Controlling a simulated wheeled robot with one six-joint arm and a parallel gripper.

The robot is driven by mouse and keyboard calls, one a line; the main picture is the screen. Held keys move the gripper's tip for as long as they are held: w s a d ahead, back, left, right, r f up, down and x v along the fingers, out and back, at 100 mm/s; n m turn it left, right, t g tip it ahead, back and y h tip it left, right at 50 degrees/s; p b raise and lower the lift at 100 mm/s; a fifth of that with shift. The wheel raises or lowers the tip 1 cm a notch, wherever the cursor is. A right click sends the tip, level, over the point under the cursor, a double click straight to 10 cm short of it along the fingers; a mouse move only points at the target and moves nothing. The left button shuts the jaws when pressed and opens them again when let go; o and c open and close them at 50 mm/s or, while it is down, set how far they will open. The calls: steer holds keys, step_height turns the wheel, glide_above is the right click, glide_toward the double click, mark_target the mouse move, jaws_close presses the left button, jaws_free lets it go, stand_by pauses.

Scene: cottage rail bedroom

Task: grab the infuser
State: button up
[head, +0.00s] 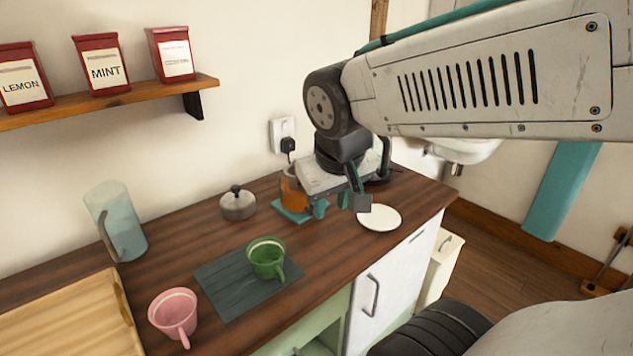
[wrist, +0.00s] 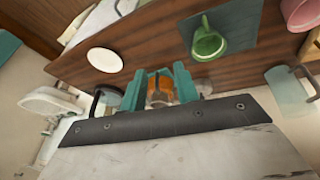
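My gripper (head: 340,203) hangs over the counter near the wall socket, its teal fingers apart. In the wrist view its fingers (wrist: 160,78) stand on either side of an amber vessel (wrist: 161,90), which lies beyond them. Whether the fingers touch anything cannot be told.
A grey lid-like dome (head: 238,204), a white plate (head: 379,217) and a glass jug (head: 116,222) are nearby. A green cup (head: 266,258) stands on a dark mat (head: 222,284). A pink cup (head: 173,312) and wooden tray (head: 60,325) are at front left.

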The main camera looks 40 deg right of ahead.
steer(key=w+d+m+t+h, duration=0.2)
steer(key=w+d+t, duration=0.4)
steer(key=w+d, duration=0.95)
steer(key=w+f+t+y, duration=0.1)
steer(key=w+f+y, duration=0.1)
steer(key=w+f, duration=0.1)
steer(key=w+a+f+t+y, duration=0.1)
steer(key=w+f+t+y, duration=0.1)
steer(key=w, duration=0.3)
steer(key=w+f+t+y, duration=0.1)
steer(key=w+f+y, duration=0.2)
steer(key=w+f, duration=0.1)
steer(key=shift+w+a+y, duration=0.15)
steer(key=shift+a+y, duration=0.1)
steer(key=shift+y, duration=0.05)
jaws_close()
